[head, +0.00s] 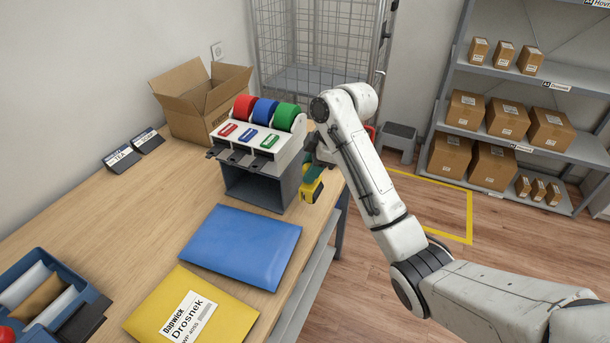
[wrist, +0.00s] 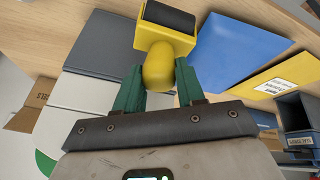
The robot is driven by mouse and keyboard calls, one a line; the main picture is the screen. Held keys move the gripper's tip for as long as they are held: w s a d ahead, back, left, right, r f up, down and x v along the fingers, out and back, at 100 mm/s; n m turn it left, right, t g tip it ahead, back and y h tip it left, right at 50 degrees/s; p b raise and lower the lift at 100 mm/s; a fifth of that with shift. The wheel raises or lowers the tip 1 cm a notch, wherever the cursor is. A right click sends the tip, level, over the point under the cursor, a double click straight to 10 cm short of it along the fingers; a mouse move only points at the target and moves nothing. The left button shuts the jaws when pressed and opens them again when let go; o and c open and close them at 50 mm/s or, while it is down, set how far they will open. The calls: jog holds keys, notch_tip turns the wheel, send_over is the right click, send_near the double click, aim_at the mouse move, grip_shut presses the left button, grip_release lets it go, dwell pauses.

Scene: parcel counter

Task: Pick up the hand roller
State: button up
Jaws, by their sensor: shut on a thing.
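The hand roller (wrist: 166,38) has a yellow body and handle with a dark roller. In the wrist view its handle is between the green fingers of my gripper (wrist: 160,85), which is shut on it. In the head view the roller (head: 311,192) shows as a small yellow piece below the green fingers of my gripper (head: 315,175), right of the tape dispenser at the counter's right edge. My arm hides part of the grip there. I cannot tell whether the roller touches the counter.
The grey tape dispenser (head: 257,187) with red, blue and green rolls stands close left of my gripper. A blue envelope (head: 240,246) and a yellow envelope (head: 190,310) lie nearer. An open carton (head: 190,110) stands behind. A blue bin (head: 92,293) is at front left.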

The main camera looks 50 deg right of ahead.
notch_tip(320, 180, up, 3)
jog(key=s, duration=0.3)
jog(key=p, duration=0.6)
send_near(317, 194)
jog(key=s+a+r, duration=0.3)
jog(key=s+r, duration=0.1)
jog(key=s, duration=0.1)
jog(key=shift+r, duration=0.35)
